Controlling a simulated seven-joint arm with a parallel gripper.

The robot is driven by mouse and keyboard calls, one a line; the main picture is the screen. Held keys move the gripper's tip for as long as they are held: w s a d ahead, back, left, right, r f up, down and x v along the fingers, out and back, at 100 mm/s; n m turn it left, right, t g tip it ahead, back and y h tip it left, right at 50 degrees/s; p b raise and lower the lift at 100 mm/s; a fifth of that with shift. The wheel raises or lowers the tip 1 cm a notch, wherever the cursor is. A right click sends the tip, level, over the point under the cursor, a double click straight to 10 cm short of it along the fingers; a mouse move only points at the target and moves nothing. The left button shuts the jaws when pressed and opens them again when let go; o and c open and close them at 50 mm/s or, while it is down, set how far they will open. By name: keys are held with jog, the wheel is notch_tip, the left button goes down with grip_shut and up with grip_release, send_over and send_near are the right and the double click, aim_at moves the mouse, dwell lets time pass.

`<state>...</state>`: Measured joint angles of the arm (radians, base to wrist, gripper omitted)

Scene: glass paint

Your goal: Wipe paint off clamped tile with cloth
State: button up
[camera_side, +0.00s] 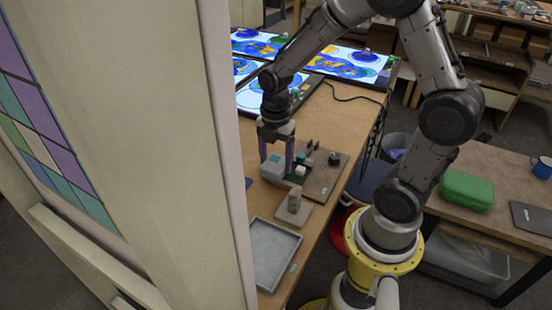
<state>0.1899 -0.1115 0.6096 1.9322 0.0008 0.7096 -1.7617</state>
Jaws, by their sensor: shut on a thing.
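My gripper (276,160) points straight down over the work table, its two long fingers apart on either side of a light grey, block-like bundle (272,169), which looks like the folded cloth. The bundle sits low, at the left edge of a brown board (322,178), and I cannot tell if it touches the surface. Just right of the fingers is a small pale piece with a teal top (300,170), which may be the clamped tile. Dark upright clamp parts (334,159) stand on the board. The paint is too small to make out.
A small block on a square base (294,201) stands in front of the board, and a shallow grey tray (273,254) lies nearer. Lit panels with colourful glass (345,64) fill the table's back. A pale frame (180,130) blocks the left. A green case (466,189) sits on the right bench.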

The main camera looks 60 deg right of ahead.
jog(key=shift+a, duration=0.5)
jog(key=shift+d+f, duration=0.1)
jog(key=shift+d, duration=0.6)
jog(key=shift+s+a, duration=0.1)
jog(key=shift+a, duration=0.65)
jog(key=shift+d, duration=0.75)
jog(key=shift+r, duration=0.2)
jog(key=shift+r, duration=2.45)
